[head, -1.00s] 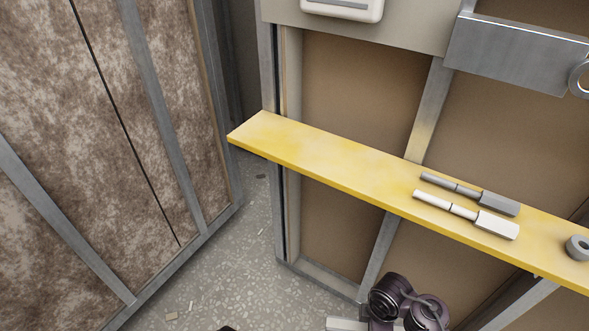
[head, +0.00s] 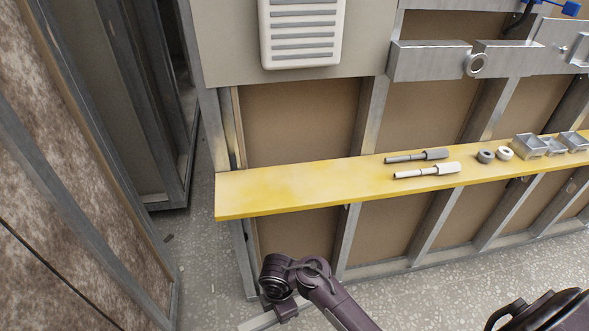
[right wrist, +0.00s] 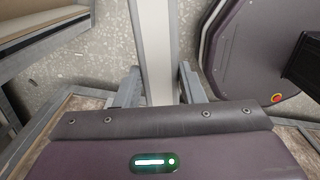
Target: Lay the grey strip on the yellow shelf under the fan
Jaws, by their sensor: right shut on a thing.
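The grey strip (head: 255,323) is a long, straight, pale bar, low at the bottom of the head view. My right gripper (head: 284,311) is shut on it, below and in front of the shelf. In the right wrist view the strip (right wrist: 157,45) runs up the picture between the two fingers (right wrist: 158,88). Its far end is cut off there. The yellow shelf (head: 275,188) runs along the wall frame. The white slatted fan (head: 302,32) is on the panel above its left part, which is bare. My left gripper is not in view.
Two handled tools, one grey (head: 425,156) and one white (head: 435,170), lie mid-shelf. Rings (head: 486,156) and open metal boxes (head: 530,146) stand further right. Metal ducting (head: 430,62) hangs above. A brown-panelled wall (head: 60,235) stands at left, with speckled floor between.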

